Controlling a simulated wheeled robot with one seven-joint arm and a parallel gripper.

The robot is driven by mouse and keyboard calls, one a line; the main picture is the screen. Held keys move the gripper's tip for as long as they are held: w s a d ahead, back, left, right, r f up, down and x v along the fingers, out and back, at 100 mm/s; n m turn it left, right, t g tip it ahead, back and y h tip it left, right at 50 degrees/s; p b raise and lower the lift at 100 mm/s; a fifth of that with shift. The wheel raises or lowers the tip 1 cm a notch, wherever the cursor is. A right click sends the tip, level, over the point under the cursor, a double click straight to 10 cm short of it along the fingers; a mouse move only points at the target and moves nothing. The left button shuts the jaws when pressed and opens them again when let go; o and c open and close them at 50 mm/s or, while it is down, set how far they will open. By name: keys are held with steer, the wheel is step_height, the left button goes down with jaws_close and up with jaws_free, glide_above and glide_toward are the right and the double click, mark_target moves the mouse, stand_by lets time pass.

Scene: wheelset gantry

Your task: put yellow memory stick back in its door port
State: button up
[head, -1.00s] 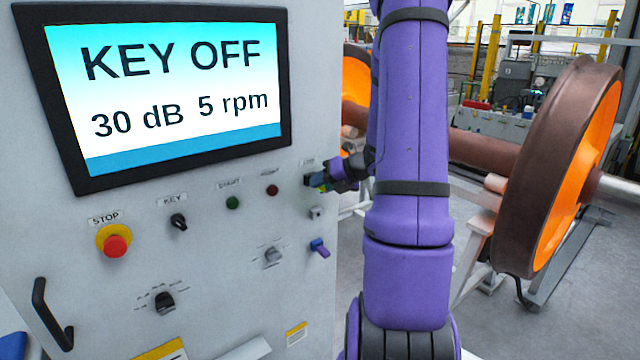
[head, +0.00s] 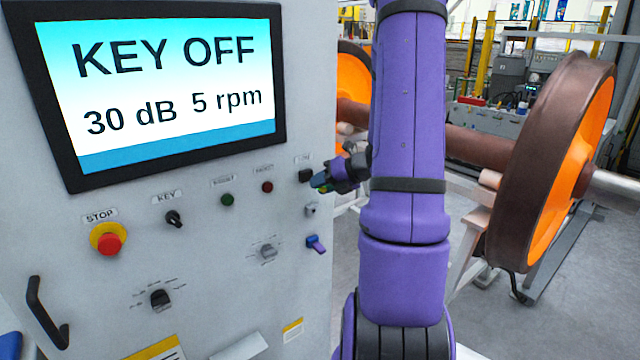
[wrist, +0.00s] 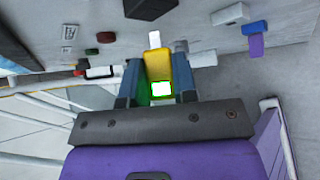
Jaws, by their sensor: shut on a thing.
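The yellow memory stick (wrist: 156,66) is between the two fingers of my gripper (wrist: 157,80), which is shut on it. Its bare metal plug (wrist: 154,40) points toward the cabinet panel and is clear of it. A black port block (wrist: 150,8) is on the panel just beyond the plug, cut by the top edge of the wrist view. In the head view, my gripper (head: 322,184) is just right of and slightly below the black port block (head: 306,175), with a small gap. A bright green-edged white patch shows on the stick's near end.
A blue and purple stick (head: 316,244) juts from the panel (head: 215,290) below, under a small grey fitting (head: 312,210). Key switch (head: 174,218), stop button (head: 108,240) and knobs are to the left. A large wheelset (head: 550,165) stands at right. The screen (head: 165,85) reads KEY OFF.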

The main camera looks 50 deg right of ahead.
steer(key=shift+s+a, duration=0.2)
steer(key=shift+s, duration=0.5)
